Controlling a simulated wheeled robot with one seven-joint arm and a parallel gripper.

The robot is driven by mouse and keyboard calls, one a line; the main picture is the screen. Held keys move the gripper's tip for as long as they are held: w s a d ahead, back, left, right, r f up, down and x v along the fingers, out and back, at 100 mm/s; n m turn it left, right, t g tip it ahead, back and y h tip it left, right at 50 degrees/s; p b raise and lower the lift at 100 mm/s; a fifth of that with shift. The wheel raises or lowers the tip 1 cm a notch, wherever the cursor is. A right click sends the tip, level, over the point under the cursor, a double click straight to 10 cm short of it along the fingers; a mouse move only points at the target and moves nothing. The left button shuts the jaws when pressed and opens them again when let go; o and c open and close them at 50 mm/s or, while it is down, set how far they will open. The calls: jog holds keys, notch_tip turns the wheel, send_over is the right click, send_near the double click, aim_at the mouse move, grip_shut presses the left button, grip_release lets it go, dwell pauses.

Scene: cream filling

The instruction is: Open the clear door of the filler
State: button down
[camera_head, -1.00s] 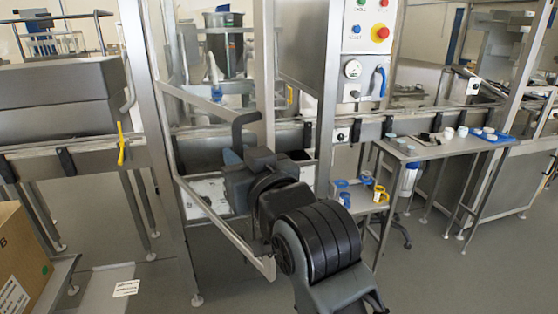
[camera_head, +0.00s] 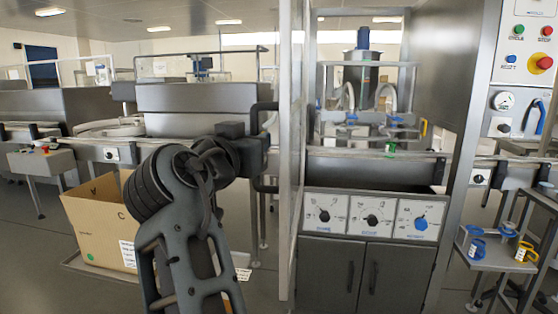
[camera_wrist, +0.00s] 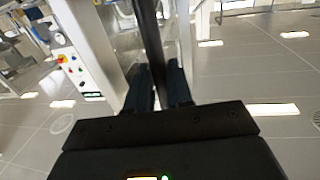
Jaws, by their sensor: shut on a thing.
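The filler's clear door, framed in grey metal (camera_head: 285,215), stands open and shows nearly edge-on in the head view, left of the filler opening. Its dark C-shaped handle (camera_head: 257,112) sticks out to the left. My gripper (camera_head: 264,153) is at the handle's upright bar. In the wrist view my gripper's fingers (camera_wrist: 160,88) are shut around the dark handle bar (camera_wrist: 150,40), which runs up between them. The filler's inside is exposed, with a steel hopper (camera_head: 363,72) and hoses above the steel tray area. The exact finger contact is hidden in the head view.
A dial panel (camera_head: 372,219) and cabinet doors (camera_head: 335,270) lie below the opening. A red-and-yellow stop button (camera_head: 540,63) is at the upper right. A cardboard box (camera_head: 95,225) stands left of my arm. A side table (camera_head: 490,257) holds blue and yellow parts.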

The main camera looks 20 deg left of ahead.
jog(key=shift+w+a+r+m+h+b, duration=0.15)
jog(key=shift+w+a+m+h+b, duration=0.15)
jog(key=shift+w+a+h, duration=0.1)
jog(key=c, duration=1.2)
grip_release()
jog(key=shift+s+a+f, duration=0.1)
jog(key=shift+a+f, duration=0.05)
jog(key=shift+f, duration=0.05)
jog(key=shift+s+b, duration=0.45)
jog(key=shift+s, duration=3.45)
